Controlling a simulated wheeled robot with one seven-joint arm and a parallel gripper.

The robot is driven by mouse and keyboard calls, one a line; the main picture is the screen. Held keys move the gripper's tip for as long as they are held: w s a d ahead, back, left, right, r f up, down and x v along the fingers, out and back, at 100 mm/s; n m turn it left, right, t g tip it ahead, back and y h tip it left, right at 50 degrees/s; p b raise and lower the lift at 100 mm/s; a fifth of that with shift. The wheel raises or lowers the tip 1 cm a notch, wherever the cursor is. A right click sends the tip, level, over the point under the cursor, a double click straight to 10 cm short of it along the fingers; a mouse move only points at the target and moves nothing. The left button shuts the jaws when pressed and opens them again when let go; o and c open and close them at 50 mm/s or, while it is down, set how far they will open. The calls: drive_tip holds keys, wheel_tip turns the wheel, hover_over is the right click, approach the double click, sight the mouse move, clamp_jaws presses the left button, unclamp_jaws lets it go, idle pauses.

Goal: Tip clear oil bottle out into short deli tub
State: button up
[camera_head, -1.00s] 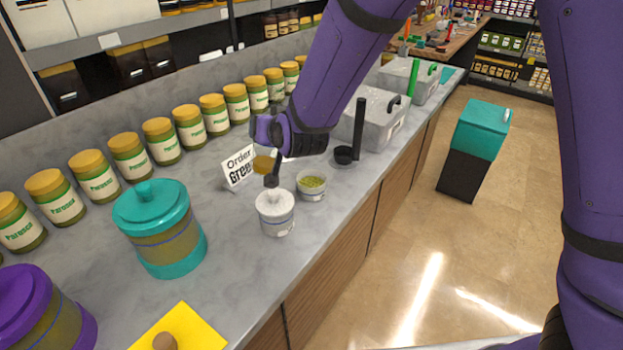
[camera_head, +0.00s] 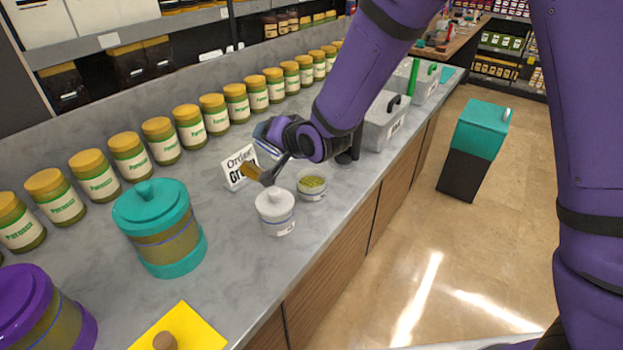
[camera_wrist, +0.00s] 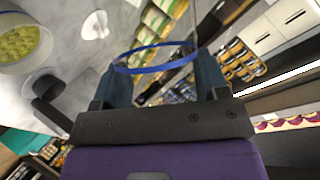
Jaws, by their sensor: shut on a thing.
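A small open tub (camera_head: 312,185) with green contents and a pale label stands on the counter. It is the likeliest short deli tub, and it also shows at the upper left of the wrist view (camera_wrist: 18,45). My gripper (camera_head: 265,133) is above the counter, just behind and left of that tub. In the wrist view its blue fingers (camera_wrist: 160,68) are shut on a clear bottle with a blue band (camera_wrist: 155,47). The bottle is see-through and hardly visible in the head view. Its tilt, mouth and oil level cannot be told.
A white lidded jar (camera_head: 275,214) stands directly beside the tub. An order sign (camera_head: 240,167) is behind them. A teal canister (camera_head: 160,232) and a row of yellow-lidded jars (camera_head: 160,140) are to the left. Grey bins (camera_head: 382,122) stand to the right. The counter's front edge is close.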

sight(273, 159)
drive_tip(key=shift+s+a+f+m+g+y, duration=0.15)
drive_tip(key=shift+f+m+y, duration=0.15)
drive_tip(key=shift+f, duration=0.35)
drive_tip(key=shift+s+a+f+m+g+y, duration=0.1)
drive_tip(key=shift+a+f+m+g+y, duration=0.15)
drive_tip(key=shift+f, duration=0.35)
drive_tip(key=shift+a+f+m+y, duration=0.1)
drive_tip(key=shift+f+m+y, duration=0.45)
drive_tip(key=shift+f, duration=0.75)
drive_tip(key=shift+s+a+r+m+y+p, duration=0.15)
drive_tip(key=shift+m+y+p, duration=0.2)
drive_tip(key=shift+m, duration=0.25)
drive_tip(key=shift+w+d+f+m+g+y, duration=0.2)
drive_tip(key=shift+w+d+m+g+y, duration=0.15)
drive_tip(key=shift+d+m, duration=0.15)
drive_tip(key=shift+d+m+y+p, duration=0.1)
drive_tip(key=shift+m+y+p, duration=0.55)
drive_tip(key=shift+m, duration=0.35)
idle(1.2)
drive_tip(key=shift+s+a+n+h, duration=0.1)
drive_tip(key=shift+a+n+h, duration=0.15)
drive_tip(key=shift+n, duration=0.25)
drive_tip(key=shift+s+a+r+n+h, duration=0.1)
drive_tip(key=shift+n+h, duration=0.3)
drive_tip(key=shift+n, duration=0.2)
